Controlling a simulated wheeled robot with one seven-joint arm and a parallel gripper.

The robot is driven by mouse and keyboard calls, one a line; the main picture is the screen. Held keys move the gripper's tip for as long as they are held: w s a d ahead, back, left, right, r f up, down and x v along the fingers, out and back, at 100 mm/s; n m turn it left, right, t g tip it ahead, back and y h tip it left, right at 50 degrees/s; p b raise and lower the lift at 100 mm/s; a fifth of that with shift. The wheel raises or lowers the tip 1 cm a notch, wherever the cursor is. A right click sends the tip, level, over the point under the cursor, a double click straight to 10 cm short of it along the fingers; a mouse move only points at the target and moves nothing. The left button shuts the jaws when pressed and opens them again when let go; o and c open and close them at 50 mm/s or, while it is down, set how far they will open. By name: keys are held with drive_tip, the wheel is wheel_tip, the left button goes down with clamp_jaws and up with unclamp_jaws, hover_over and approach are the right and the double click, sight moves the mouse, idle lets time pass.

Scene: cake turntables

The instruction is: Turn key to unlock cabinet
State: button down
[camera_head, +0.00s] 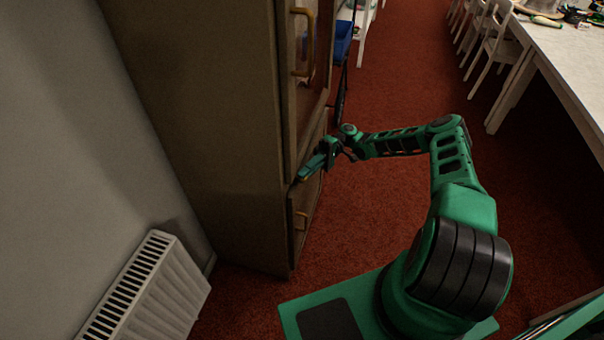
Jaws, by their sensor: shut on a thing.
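The tall brown cabinet (220,110) stands left of the middle, seen mostly from its side, with its front facing right.
A white radiator (150,290) is on the wall at lower left. A white table (570,60) and white chairs (490,45) stand at upper right. A blue bin (343,38) is behind the cabinet. Red carpet (400,80) is open right of the cabinet.

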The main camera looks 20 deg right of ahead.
drive_tip(key=shift+d+f, duration=0.1)
drive_tip(key=shift+f, duration=0.1)
drive_tip(key=c, duration=1.8)
unclamp_jaws()
drive_tip(key=shift+c, duration=0.2)
